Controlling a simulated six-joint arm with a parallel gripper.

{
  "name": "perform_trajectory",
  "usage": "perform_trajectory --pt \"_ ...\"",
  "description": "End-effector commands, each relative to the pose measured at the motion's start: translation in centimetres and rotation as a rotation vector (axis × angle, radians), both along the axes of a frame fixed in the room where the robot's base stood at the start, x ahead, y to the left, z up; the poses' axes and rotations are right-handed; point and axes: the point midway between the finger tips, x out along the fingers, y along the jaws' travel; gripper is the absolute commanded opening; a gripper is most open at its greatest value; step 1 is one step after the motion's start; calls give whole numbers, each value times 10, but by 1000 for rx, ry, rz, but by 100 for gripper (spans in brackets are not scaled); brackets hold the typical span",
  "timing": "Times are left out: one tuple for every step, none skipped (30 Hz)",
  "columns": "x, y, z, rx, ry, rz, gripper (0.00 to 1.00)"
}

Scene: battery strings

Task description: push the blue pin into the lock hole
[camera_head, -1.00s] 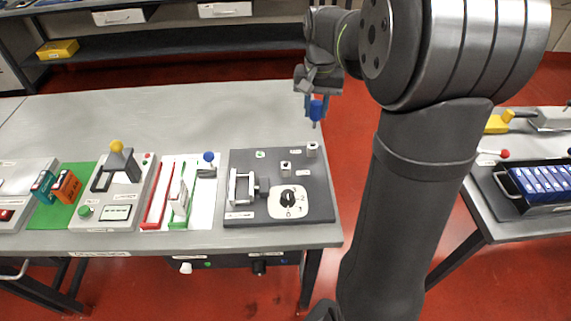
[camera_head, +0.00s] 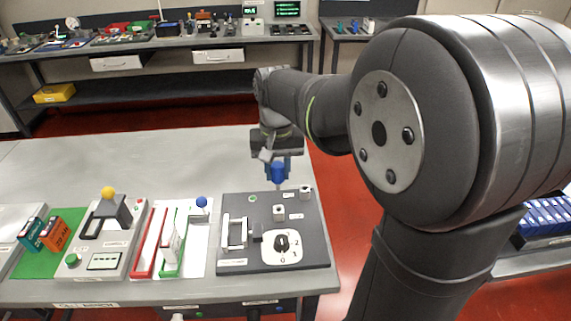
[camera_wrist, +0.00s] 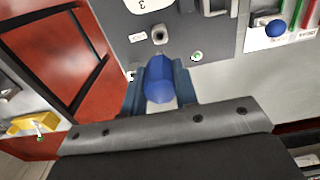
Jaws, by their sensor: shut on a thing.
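My gripper (camera_head: 278,168) is shut on the blue pin (camera_head: 277,174), which points down just above the back edge of the dark panel (camera_head: 232,208). The pin (camera_wrist: 158,80) sits between the two blue-grey fingers in the wrist view. A small grey block with a round hole (camera_wrist: 159,34) is ahead of the pin; it is also on the panel in the head view (camera_head: 279,213). A second small block (camera_head: 306,192) stands at the panel's back right corner. I cannot tell which block is the lock hole. The pin's tip is hidden in the wrist view.
The panel also carries a black dial (camera_head: 281,243), a metal handle (camera_head: 235,232) and a small green light (camera_head: 252,198). To the left are a blue-knobbed lever (camera_head: 201,202) and a yellow-knobbed lever (camera_head: 108,193). The table behind the panel is clear.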

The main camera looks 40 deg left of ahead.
Motion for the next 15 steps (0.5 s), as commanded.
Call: perform_trajectory --pt "0 0 0 0 0 -1 0" --pt "0 0 0 0 0 -1 0" --pt "0 0 0 0 0 -1 0" --pt "0 0 0 0 0 -1 0" --pt "0 0 0 0 0 -1 0" --pt "0 0 0 0 0 -1 0" --pt "0 0 -1 0 0 -1 0" --pt "0 0 -2 0 0 -1 0" --pt "0 0 -3 -1 1 -1 0" --pt "0 0 -4 -1 1 -1 0" --pt "0 0 -6 -1 1 -1 0" --pt "0 0 -9 -1 1 -1 0" --pt "0 0 -11 -3 1 -1 0" --pt "0 0 -14 -1 1 -2 0" --pt "0 0 -18 -1 1 -2 0"
